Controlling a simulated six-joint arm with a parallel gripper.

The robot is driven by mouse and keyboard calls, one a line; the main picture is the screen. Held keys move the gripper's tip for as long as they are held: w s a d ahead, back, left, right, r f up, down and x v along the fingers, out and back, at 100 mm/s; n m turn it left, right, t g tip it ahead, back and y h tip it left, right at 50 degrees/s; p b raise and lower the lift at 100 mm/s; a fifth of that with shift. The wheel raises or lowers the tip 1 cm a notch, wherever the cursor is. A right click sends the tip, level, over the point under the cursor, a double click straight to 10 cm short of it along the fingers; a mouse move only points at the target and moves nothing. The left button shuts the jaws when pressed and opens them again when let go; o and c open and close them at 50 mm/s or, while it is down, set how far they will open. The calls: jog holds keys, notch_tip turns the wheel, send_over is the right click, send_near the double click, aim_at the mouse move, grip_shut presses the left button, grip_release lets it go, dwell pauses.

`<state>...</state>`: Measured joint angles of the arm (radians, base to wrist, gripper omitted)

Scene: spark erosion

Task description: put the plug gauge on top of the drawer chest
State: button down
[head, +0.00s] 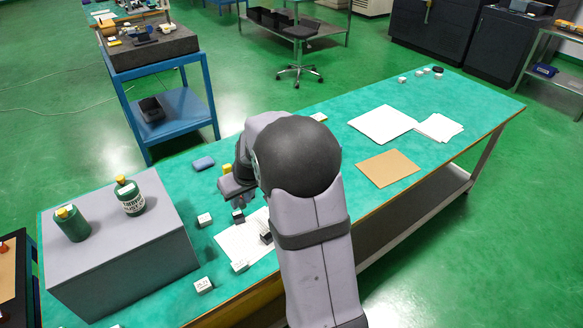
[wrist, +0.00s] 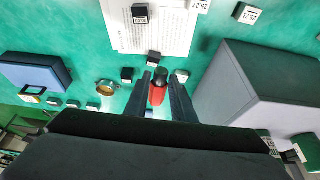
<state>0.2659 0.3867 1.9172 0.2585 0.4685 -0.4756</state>
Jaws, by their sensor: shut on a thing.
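In the wrist view my gripper (wrist: 163,78) is shut on a short red cylinder with a dark end, the plug gauge (wrist: 157,92). The gauge cannot be made out in the head view. The drawer chest (head: 120,262) is the grey box at the bench's left end; no drawer fronts show. It also shows at right in the wrist view (wrist: 240,85), apart from my gripper. Two dark green bottles with yellow caps (head: 131,197) (head: 71,224) stand on its top.
A blue object (head: 204,163) and a yellow object (head: 227,169) lie behind my gripper. Several small labelled blocks (head: 204,220) stand around the white sheet (head: 237,243). The chest top is bare towards its front and right. Papers (head: 383,125) and a brown board (head: 388,168) lie farther right.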

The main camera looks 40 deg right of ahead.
jog(key=w+d+f+b, duration=0.3)
jog(key=w+d, duration=0.4)
jog(key=w+d+f+b, duration=0.3)
jog(key=w+d+b, duration=0.1)
jog(key=w+d, duration=0.4)
jog(key=shift+w+d+f, duration=0.15)
jog(key=shift+d+f, duration=0.1)
jog(key=shift+f, duration=0.1)
jog(key=shift+f+p, duration=0.8)
jog(key=shift+f, duration=4.2)
jog(key=shift+f, duration=0.25)
jog(key=c, duration=1.5)
grip_release()
